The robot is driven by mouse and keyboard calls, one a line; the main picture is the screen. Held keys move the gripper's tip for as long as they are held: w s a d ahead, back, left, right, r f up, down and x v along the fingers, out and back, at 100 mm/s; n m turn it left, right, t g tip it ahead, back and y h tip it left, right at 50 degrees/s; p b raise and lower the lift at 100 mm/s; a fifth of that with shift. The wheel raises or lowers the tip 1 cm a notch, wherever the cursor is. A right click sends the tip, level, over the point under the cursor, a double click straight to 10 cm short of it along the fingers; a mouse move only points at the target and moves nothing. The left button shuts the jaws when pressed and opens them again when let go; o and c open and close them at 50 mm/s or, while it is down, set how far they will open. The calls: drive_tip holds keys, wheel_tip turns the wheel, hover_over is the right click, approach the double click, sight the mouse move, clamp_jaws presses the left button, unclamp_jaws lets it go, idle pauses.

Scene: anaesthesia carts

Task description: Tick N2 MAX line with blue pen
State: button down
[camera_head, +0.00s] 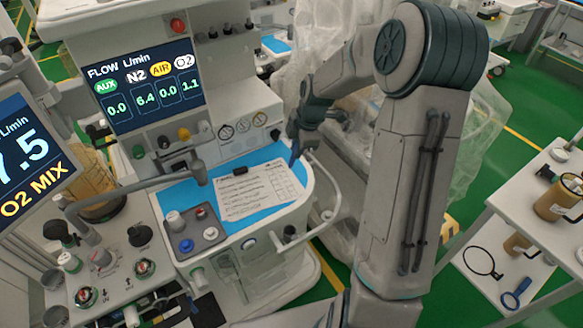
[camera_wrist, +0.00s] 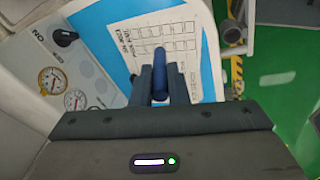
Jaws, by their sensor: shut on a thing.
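A white checklist sheet (camera_head: 258,190) with printed lines and a grid of boxes lies on the blue work surface (camera_head: 285,208) of the anaesthesia cart. It also shows in the wrist view (camera_wrist: 200,45), with its grid near the pen. My gripper (camera_wrist: 161,85) is shut on a blue pen (camera_wrist: 160,60), whose end points toward the sheet's grid. In the head view the pen (camera_head: 294,155) hangs above the far right corner of the sheet. Whether its tip touches the paper I cannot tell. The print is too small to read the N2 MAX line.
A flow display (camera_head: 138,85) reads N2 6.4. A small panel with knobs (camera_head: 203,235) stands left of the sheet. A rail (camera_head: 325,200) edges the cart's right side. A white trolley (camera_head: 520,230) stands at right.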

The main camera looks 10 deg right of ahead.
drive_tip(key=shift+f, duration=0.1)
drive_tip(key=shift+s+b+x, duration=0.2)
drive_tip(key=shift+b+x, duration=0.95)
drive_tip(key=shift+x, duration=0.25)
drive_tip(key=shift+s+b+x, duration=0.25)
drive_tip(key=shift+b+x, duration=0.85)
drive_tip(key=shift+x, duration=0.3)
drive_tip(key=shift+d+f+b, duration=0.1)
drive_tip(key=shift+f+b, duration=0.35)
drive_tip(key=shift+f, duration=0.25)
drive_tip(key=shift+d, duration=0.45)
idle(0.4)
drive_tip(key=shift+r, duration=0.1)
drive_tip(key=shift+w+a+p+v, duration=0.2)
drive_tip(key=shift+p+v, duration=0.7)
drive_tip(key=shift+v, duration=0.25)
drive_tip(key=shift+w+a+p+v, duration=0.15)
drive_tip(key=shift+a+p+v, duration=0.05)
drive_tip(key=shift+p+v, duration=0.8)
drive_tip(key=shift+w+a+p+v, duration=0.2)
drive_tip(key=shift+p+v, duration=0.6)
drive_tip(key=shift+v, duration=0.45)
drive_tip(key=shift+r, duration=0.1)
